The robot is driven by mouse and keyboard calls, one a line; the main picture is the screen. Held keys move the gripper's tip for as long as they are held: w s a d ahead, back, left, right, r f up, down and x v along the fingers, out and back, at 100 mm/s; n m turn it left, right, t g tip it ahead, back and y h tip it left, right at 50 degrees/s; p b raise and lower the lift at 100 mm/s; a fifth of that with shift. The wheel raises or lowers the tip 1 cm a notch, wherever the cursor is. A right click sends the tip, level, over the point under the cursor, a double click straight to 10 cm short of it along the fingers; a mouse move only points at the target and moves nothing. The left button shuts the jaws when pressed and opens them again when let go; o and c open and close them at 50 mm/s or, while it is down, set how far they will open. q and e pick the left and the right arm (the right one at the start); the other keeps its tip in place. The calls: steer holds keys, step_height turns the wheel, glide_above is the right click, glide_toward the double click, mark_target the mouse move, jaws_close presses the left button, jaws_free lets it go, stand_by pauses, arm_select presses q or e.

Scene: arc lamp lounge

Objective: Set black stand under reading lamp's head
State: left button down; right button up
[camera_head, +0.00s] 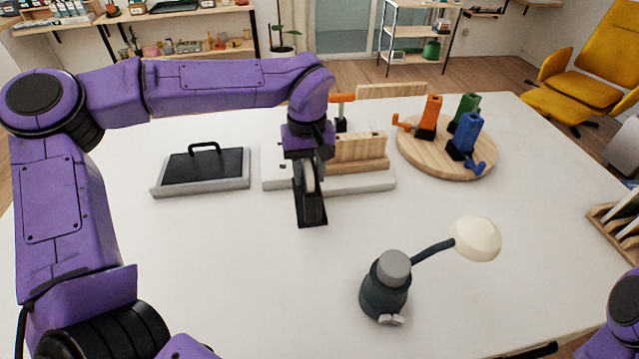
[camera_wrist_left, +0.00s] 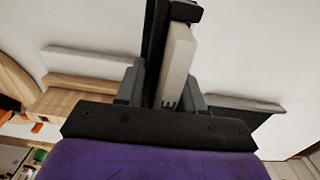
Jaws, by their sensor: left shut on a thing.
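The reading lamp (camera_head: 385,287) stands at the front of the white table, with a dark base, a thin arm and a cream head (camera_head: 477,238) reaching out to the right. Bare table lies below the head. My left gripper (camera_head: 311,207) points down, left of and behind the lamp. It is shut on a narrow thing with a pale side, which I take for the black stand (camera_wrist_left: 177,62). The fingers hide much of it, and its full shape is unclear. My right gripper is not in view; only part of my right arm shows at the lower right.
A grey tray with a black handled panel (camera_head: 203,165) lies at left. A pale board with a wooden block (camera_head: 360,150) is behind my gripper. A round wooden board (camera_head: 420,158) holds orange, green and blue pieces. A wooden rack (camera_head: 615,225) stands at the right edge.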

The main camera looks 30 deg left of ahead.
arm_select(q)
step_height(320, 180, down, 6)
steer(key=shift+r, duration=0.1)
steer(key=shift+p, duration=0.3)
steer(key=c, duration=0.7)
jaws_free()
steer(key=shift+f, duration=0.2)
